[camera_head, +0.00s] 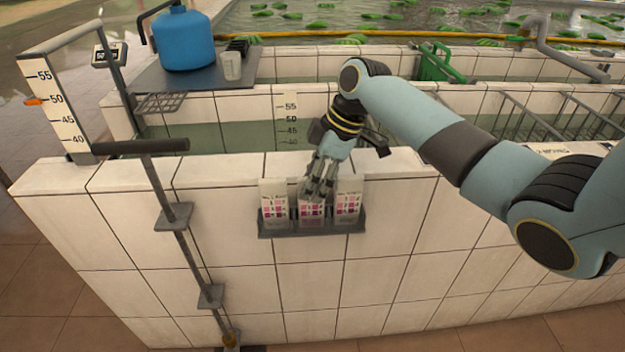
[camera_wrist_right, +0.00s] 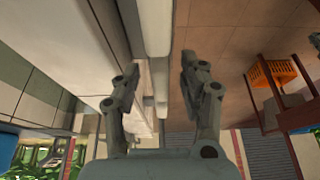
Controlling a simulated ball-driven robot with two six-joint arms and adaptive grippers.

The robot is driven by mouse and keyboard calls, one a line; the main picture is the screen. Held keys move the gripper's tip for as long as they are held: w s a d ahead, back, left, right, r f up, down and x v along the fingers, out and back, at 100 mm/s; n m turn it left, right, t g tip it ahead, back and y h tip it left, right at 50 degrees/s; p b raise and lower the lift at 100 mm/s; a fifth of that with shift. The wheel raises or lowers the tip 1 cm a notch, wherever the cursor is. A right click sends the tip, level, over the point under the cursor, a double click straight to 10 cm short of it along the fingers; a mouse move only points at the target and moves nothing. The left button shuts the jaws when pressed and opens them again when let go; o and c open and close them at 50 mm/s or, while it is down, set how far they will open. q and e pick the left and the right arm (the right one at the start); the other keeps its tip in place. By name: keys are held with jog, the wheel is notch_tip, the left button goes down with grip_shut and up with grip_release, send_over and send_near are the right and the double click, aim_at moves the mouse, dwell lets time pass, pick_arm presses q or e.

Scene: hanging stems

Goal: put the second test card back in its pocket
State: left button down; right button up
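Three test cards with pink and purple patches stand side by side in a grey rack (camera_head: 268,232) on the front of the white tiled wall. The left card (camera_head: 272,205) and right card (camera_head: 348,207) stand upright. The second card (camera_head: 311,212) is upright at the middle pocket; fingers cover its upper part. My right gripper (camera_head: 318,190) reaches down over this card. In the right wrist view my right gripper (camera_wrist_right: 158,66) has its fingers apart, with a gap between the tips; the card is not clear there. My left gripper is not in view.
A grey post with a level gauge (camera_head: 62,110) stands left of the rack. A blue container (camera_head: 184,40) and a white cup (camera_head: 232,66) stand on a dark shelf behind.

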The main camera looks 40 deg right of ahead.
jog(key=v, duration=1.2)
